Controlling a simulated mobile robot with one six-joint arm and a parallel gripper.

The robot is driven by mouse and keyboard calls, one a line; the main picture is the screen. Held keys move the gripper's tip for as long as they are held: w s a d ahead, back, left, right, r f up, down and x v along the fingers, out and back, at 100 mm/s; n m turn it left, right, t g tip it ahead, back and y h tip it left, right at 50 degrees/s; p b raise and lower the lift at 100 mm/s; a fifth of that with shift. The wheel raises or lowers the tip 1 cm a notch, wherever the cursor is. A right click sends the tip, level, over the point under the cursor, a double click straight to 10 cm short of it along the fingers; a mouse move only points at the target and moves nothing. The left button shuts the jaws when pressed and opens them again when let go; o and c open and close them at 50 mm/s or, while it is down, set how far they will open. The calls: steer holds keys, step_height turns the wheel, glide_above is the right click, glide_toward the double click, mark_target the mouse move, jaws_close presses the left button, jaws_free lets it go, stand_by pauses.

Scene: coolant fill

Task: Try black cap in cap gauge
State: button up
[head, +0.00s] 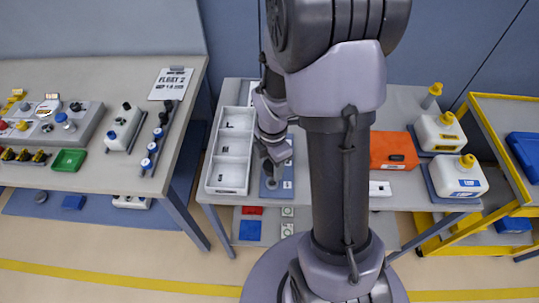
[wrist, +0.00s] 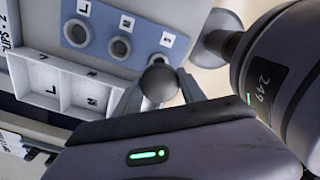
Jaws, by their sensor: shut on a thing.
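The cap gauge (wrist: 100,40) is a blue-grey plate with round holes marked L, M and S in the wrist view. In the head view the gauge (head: 286,188) is partly hidden by my arm. My gripper (wrist: 158,90) is shut on the black cap (wrist: 158,83), a dark round piece between its fingertips. The cap appears close to the S end of the gauge and covers most of the S hole's area. I cannot tell whether it touches the gauge. In the head view my gripper (head: 271,165) is over the gauge, and the cap cannot be made out.
A white tray with lettered compartments (head: 208,174) stands left of the gauge; it also shows in the wrist view (wrist: 38,98). An orange case (head: 393,150) and white jugs (head: 457,176) stand to the right. A left table (head: 85,80) carries a control panel.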

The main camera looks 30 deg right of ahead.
steer(key=shift+d, duration=0.15)
steer(key=shift+f+b, duration=2.05)
steer(key=shift+f, duration=0.65)
steer(key=shift+f+b, duration=0.35)
steer(key=shift+f, duration=0.3)
steer(key=o, duration=1.4)
steer(key=shift+r, duration=0.1)
step_height(320, 180, up, 17)
steer(key=p, duration=0.7)
steer(key=shift+r, duration=0.2)
